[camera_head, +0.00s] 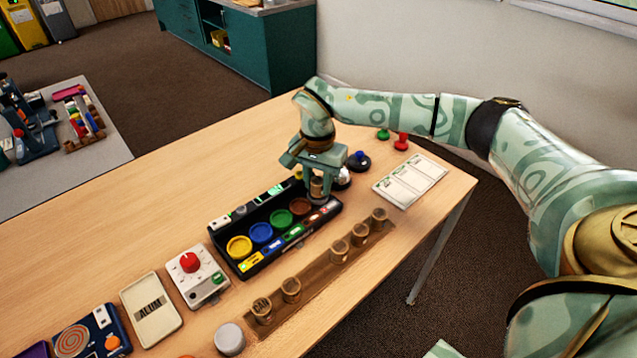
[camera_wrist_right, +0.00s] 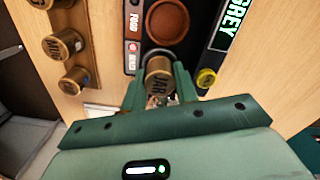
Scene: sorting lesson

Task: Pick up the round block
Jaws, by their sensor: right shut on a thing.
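My right gripper (camera_head: 318,182) is over the far right end of the black tray (camera_head: 245,272). It is shut on a round brown block (camera_wrist_right: 159,78) with dark lettering on its top, perhaps "JAR". The block sits between the two green fingers in the wrist view. In the head view the block (camera_head: 317,188) shows below the palm, partly covered by the fingers. I cannot tell whether it touches anything underneath. Several similar round blocks stand along a brown wooden strip (camera_head: 318,269) in front of the tray. My left gripper is not in view.
The tray holds yellow, blue, green and brown round pieces. A white card (camera_head: 410,181) lies to the right; a dark blue-topped button (camera_head: 358,161) and a red knob (camera_head: 401,142) stand behind it. A dial box (camera_head: 197,274) is left of the tray. The table's back left is clear.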

